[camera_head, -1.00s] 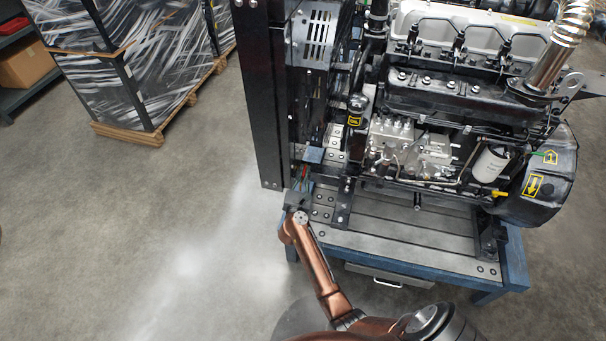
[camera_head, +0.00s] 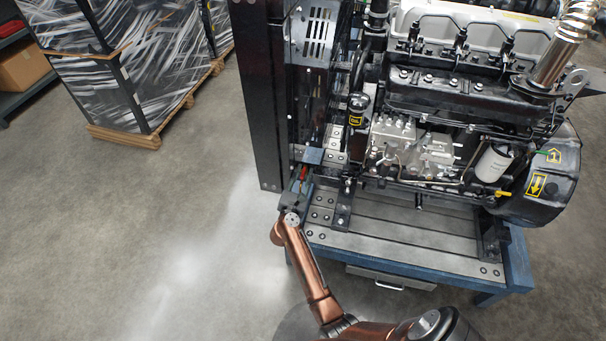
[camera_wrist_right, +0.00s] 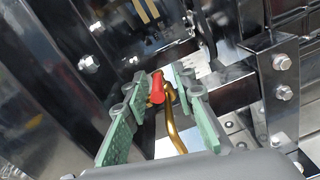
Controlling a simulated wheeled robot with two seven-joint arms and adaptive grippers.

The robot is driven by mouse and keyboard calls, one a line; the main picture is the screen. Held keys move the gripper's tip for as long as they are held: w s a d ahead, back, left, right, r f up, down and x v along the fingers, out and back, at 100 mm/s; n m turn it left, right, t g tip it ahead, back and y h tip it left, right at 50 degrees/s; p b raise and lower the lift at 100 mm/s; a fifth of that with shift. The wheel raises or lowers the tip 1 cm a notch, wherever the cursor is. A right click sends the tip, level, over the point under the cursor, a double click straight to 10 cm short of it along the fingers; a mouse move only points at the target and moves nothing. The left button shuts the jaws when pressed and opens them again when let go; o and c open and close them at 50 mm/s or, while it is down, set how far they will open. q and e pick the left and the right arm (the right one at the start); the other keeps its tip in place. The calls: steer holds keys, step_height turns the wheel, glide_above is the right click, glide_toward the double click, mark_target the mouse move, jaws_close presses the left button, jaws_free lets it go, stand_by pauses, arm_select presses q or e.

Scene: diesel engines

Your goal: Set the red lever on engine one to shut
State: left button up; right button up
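The engine (camera_head: 445,95) stands on a blue-framed bench, with a yellow "1" mark (camera_head: 553,157) on its right end. My right gripper (camera_head: 301,178) is low at the engine's left side, by the black upright. The red lever (camera_head: 303,173) shows as a small red spot at the fingertips. In the right wrist view the red lever (camera_wrist_right: 157,88) lies between the green finger pads of my right gripper (camera_wrist_right: 163,82), close to the left pad. A gap remains on the right side, so the fingers are apart. My left gripper is not in view.
A brass pipe (camera_wrist_right: 172,118) runs beside the lever, between the fingers. A black bracket with bolts (camera_wrist_right: 275,85) stands close on the right. The black upright (camera_head: 258,100) is close to my arm in the head view.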

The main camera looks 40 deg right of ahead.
steer(key=shift+w+a, duration=0.15)
steer(key=shift+r, duration=0.1)
steer(key=shift+r+p, duration=0.1)
steer(key=shift+p, duration=0.3)
steer(key=s+a+f+n+t+y+p, duration=0.1)
steer(key=s+a+n+t+y+p, duration=0.3)
steer(key=s, duration=0.4)
arm_select(q)
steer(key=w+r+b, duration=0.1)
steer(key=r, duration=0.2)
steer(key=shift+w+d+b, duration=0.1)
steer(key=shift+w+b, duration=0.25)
steer(key=shift+b, duration=0.05)
arm_select(e)
steer(key=s+a+f+n+y, duration=0.2)
steer(key=s+f+n, duration=0.1)
steer(key=f+n, duration=0.4)
steer(key=s+a+f+n+g+y, duration=0.1)
steer(key=s+a+f+n+y, duration=0.2)
steer(key=f+n, duration=0.4)
steer(key=s+a+f+n+y, duration=0.3)
steer(key=s+f+n, duration=0.2)
steer(key=f, duration=0.7)
steer(key=n, duration=0.2)
steer(key=shift+f+n+g, duration=0.3)
steer(key=shift+f+n, duration=0.05)
steer(key=shift+n, duration=0.05)
